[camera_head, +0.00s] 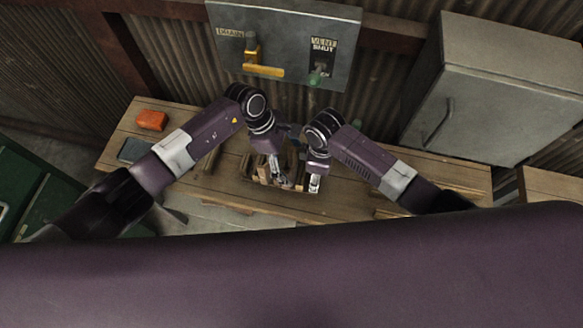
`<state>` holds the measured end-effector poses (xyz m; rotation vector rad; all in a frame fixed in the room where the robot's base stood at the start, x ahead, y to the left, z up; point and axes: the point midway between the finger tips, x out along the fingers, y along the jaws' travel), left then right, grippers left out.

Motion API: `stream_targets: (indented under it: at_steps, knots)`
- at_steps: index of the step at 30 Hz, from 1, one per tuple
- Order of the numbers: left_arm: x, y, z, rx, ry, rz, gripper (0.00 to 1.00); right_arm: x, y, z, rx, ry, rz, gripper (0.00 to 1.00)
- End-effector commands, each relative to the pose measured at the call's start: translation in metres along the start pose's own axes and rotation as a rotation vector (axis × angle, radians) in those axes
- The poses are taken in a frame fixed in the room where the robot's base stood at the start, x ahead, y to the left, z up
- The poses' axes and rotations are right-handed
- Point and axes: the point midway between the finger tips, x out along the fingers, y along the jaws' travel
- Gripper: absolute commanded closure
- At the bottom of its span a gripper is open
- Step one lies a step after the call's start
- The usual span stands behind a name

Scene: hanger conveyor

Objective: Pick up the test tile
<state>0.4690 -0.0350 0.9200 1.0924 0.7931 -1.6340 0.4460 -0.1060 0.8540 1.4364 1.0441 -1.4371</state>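A flat dark grey rectangular piece (133,150) lies at the left end of the wooden bench; I cannot tell whether it is the test tile. My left gripper (281,180) points down over a shallow wooden box (262,209) in the middle of the bench. My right gripper (314,184) points down over the right part of the same box, close beside the left one. The fingers are small and dark here, so I cannot tell whether either gripper is open or holds something. The grippers hide much of what lies in the box.
The wooden bench (228,190) runs along a corrugated wall. An orange-red block (151,120) lies at its left end. A grey panel (285,30) with a yellow handle (263,70) and a green-knobbed valve (316,77) hangs behind. A grey cabinet (490,90) stands at the right.

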Motion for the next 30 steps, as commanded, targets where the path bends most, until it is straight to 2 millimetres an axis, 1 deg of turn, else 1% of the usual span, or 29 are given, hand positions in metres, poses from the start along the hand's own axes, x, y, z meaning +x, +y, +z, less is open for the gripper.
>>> stream_targets:
  at_steps: [1,2,17,25,28,30]
  knots:
    - [0.0,0.0,0.0,0.0,0.0,0.0,0.24,-0.001,0.001,-0.001,0.0,0.001,0.002,0.85]
    - [0.0,0.0,0.0,0.0,0.0,0.0,0.27,-0.001,0.001,-0.001,0.0,0.001,0.002,0.85]
    - [-0.001,0.0,0.0,0.0,0.0,0.0,0.82,-0.001,0.001,-0.001,0.0,0.001,0.001,0.85]
    - [-0.004,0.001,0.001,0.001,0.0,0.002,0.83,-0.001,0.001,-0.001,0.0,0.002,0.001,0.85]
    - [-0.014,0.001,0.005,0.003,-0.001,0.003,0.83,-0.001,0.001,-0.001,0.0,0.002,0.001,0.85]
    - [-0.026,0.002,0.01,0.005,0.0,0.005,0.83,-0.001,0.001,-0.001,0.0,0.002,0.001,0.85]
